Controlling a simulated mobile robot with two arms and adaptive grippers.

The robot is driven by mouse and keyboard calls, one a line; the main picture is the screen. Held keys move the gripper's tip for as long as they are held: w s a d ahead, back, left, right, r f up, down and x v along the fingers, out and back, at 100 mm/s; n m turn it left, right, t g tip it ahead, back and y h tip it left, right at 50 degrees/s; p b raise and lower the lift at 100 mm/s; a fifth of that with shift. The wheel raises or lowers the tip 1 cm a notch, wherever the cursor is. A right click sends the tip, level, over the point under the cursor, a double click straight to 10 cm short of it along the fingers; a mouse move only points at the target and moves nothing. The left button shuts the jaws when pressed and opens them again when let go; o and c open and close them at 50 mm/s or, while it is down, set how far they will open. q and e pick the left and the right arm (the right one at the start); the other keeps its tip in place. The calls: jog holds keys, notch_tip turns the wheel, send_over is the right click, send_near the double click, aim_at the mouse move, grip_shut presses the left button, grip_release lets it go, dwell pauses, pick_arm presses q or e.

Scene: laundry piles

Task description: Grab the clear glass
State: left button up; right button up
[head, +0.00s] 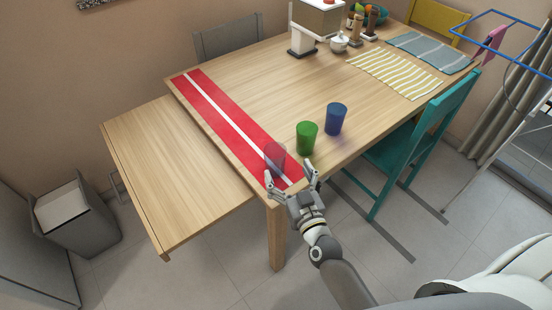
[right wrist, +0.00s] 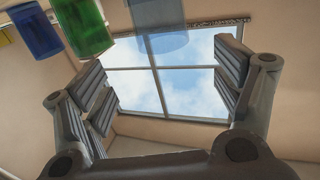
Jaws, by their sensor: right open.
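The clear glass (head: 275,157) stands upright on the red runner near the table's front corner, and looks faintly tinted. In the right wrist view, the clear glass (right wrist: 161,28) shows at the top edge, partly cut off, above the gap between my fingers. My right gripper (head: 292,178) is open and empty at the table's front edge, just in front of the glass. In the right wrist view its fingers (right wrist: 165,78) are spread wide with nothing between them. I cannot tell whether a fingertip touches the glass. My left gripper is not in view.
A green glass (head: 307,138) and a blue glass (head: 336,119) stand to the right of the clear one. The red runner (head: 212,107) lies along the table's left part. A teal chair (head: 415,140) stands at the right side. The table's middle (head: 270,85) is bare.

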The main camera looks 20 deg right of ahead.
aim_at(278, 158)
jog(key=w, duration=0.9)
jog(key=shift+w+a+f+p, duration=0.1)
jog(key=shift+a+f+p, duration=0.05)
jog(key=shift+a+p, duration=0.2)
jog(key=c, duration=1.3)
jog(key=shift+o, duration=0.2)
